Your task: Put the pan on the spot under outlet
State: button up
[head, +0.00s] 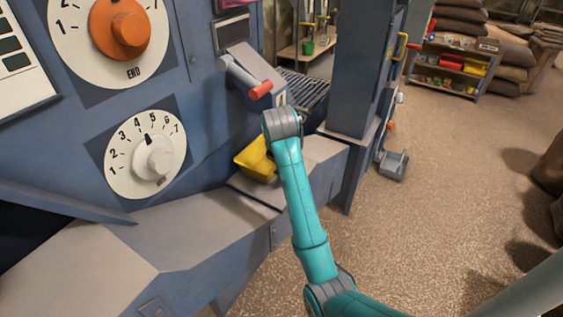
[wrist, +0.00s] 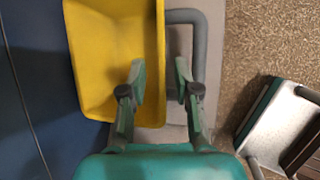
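The yellow pan (head: 256,160) rests on the grey ledge at the machine's front in the head view, partly hidden behind my arm. In the wrist view the pan (wrist: 110,60) fills the upper left, with a grey tube handle (wrist: 200,38) on its right side. My gripper (wrist: 160,82) is open, its fingers apart over the pan's right edge. The left finger is over the pan and the right finger overlaps the handle. Whether they touch is unclear. In the head view my gripper's fingers are hidden. I cannot make out the spot or surely identify the outlet.
A grey lever with a red grip (head: 260,90) juts from the machine above the pan. A blue-grey post (head: 356,70) stands to the right, with a roller bed (head: 305,90) behind. Dials (head: 146,155) are on the left panel. The floor (head: 440,180) at right is open.

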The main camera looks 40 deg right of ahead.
jog(key=v, duration=0.5)
jog(key=shift+s, duration=0.1)
dwell(0.5)
